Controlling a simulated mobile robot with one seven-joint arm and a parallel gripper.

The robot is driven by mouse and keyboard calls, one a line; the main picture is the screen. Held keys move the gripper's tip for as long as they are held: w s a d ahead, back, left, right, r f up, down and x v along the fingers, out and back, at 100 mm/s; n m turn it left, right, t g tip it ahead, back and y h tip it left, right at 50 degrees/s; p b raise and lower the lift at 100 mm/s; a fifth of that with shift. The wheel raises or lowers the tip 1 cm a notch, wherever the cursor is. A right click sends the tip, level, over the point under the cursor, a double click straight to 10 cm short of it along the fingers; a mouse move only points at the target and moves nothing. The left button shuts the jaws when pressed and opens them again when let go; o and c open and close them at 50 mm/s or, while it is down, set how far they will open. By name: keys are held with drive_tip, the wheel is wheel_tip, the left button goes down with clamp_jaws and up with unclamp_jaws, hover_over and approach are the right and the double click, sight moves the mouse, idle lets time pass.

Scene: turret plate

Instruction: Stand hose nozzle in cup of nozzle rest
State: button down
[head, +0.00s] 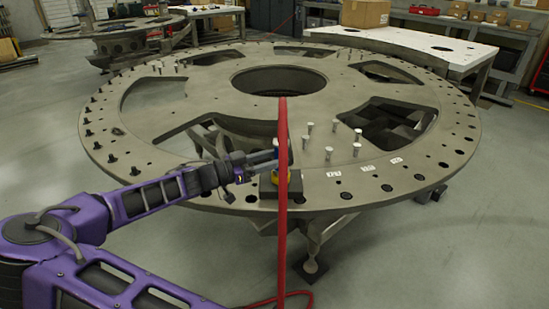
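My gripper (271,160) reaches in from the left over the near rim of the round turret plate (228,181). Its fingertips end at the red hose (282,215), which rises upright in front of them and hides what is between them. A small blue part shows by the fingers, possibly the hose nozzle; I cannot make out its outline. A dark block (294,187), apparently the nozzle rest, sits on the plate's near rim just below the gripper. A small yellow and red part shows above the block, partly behind the hose. Whether the nozzle is in the cup is hidden.
Several pale upright pins (328,153) stand on the plate to the right of the gripper. Dark bolts (112,158) line its left rim. The plate has large cut-outs and a central hole. The hose runs down to the floor (420,255), which is open at the right.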

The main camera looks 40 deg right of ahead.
drive_tip(key=shift+f+b, duration=0.45)
drive_tip(key=shift+f, duration=0.05)
idle(0.3)
drive_tip(key=shift+c, duration=1.7)
unclamp_jaws()
